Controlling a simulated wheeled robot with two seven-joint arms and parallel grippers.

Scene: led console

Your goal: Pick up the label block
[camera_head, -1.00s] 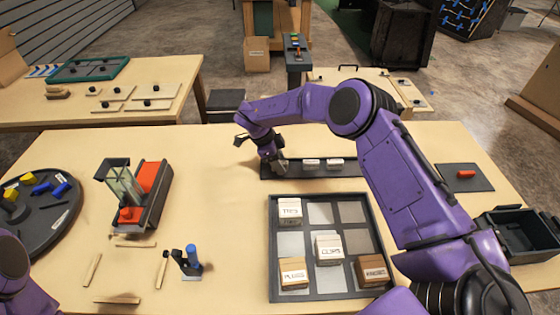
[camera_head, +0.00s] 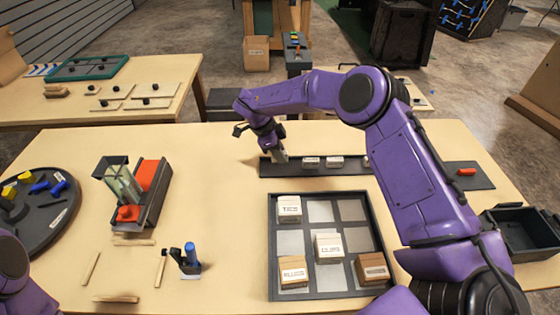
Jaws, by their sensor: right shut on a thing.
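Small white label blocks stand in a long dark rack (camera_head: 345,172) at the back of the table. One label block (camera_head: 311,162) and another label block (camera_head: 335,162) show right of my right gripper, and a third is partly hidden by my arm. My right gripper (camera_head: 279,157) points down at the rack's left end and is shut on a label block there. That block is almost wholly hidden by the fingers; I cannot tell whether it is clear of the rack. My left gripper is out of view; only part of my left arm shows at lower left.
A dark sectioned tray (camera_head: 272,250) holds several labelled cartons in front of the rack. A round dark tray (camera_head: 62,225), a red-and-grey device (camera_head: 150,185) and a small blue-topped tool (camera_head: 190,252) stand to the left. A black bin (camera_head: 525,235) is at right.

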